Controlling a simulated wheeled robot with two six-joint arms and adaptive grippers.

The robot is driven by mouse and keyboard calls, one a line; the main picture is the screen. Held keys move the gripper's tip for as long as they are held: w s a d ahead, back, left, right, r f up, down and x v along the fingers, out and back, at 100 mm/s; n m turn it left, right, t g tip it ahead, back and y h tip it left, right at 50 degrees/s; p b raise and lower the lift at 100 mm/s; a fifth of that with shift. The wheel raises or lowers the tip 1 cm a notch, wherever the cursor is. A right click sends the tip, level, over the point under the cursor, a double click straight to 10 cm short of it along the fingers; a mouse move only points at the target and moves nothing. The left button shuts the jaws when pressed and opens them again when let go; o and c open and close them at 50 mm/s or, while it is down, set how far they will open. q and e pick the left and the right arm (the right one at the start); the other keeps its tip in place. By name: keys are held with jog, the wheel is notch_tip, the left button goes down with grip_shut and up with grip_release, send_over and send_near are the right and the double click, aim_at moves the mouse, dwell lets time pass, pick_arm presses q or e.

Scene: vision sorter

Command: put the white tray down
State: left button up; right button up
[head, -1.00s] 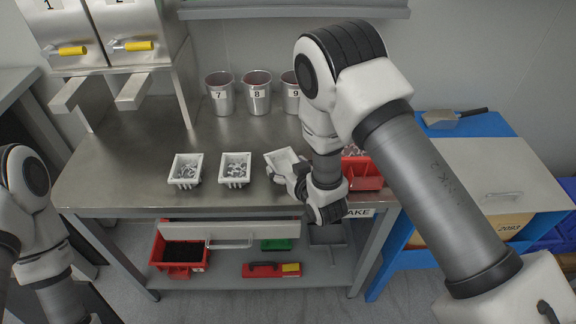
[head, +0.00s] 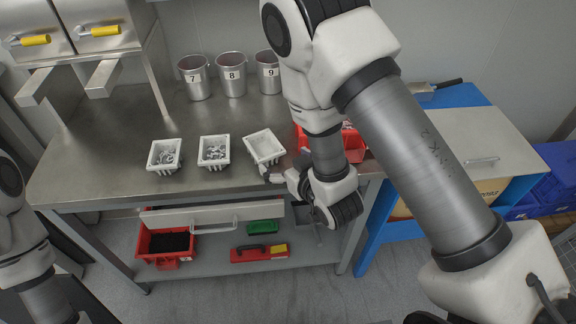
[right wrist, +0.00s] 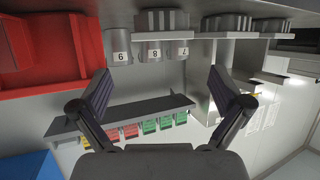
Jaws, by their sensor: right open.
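The white tray (head: 264,147) is the rightmost of three on the steel table; it looks empty, sits near the front edge and is turned a little against the others. My right gripper (head: 270,174) is just in front and to the right of it, partly hidden by my wrist. In the right wrist view, which is upside down, the right gripper's fingers (right wrist: 160,92) are spread with nothing between them. A grey ribbed tray side (right wrist: 163,21) shows beyond them, apart from the fingers. My left arm shows at the left edge, its gripper out of view.
Two white trays with small metal parts, one at left (head: 164,157) and one in the middle (head: 214,152), stand in line. Cups numbered 7 (head: 196,80), 8 (head: 232,76) and 9 (head: 268,74) stand behind. A red bin (head: 354,146) is close right of my wrist.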

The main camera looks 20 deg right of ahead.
jog(key=s+d+f+g, duration=0.2)
jog(key=s+f+g, duration=0.4)
jog(key=s+f, duration=0.5)
jog(key=s+d+f+m+g+h, duration=0.1)
jog(key=s+d+f+g, duration=0.2)
jog(key=s+f+g, duration=0.4)
jog(key=s+f, duration=0.3)
jog(key=s, duration=0.5)
jog(key=shift+s+d+f+m+g, duration=0.2)
jog(key=shift+d+f+m+g, duration=0.1)
jog(key=shift+f, duration=0.1)
jog(key=shift+c, duration=0.4)
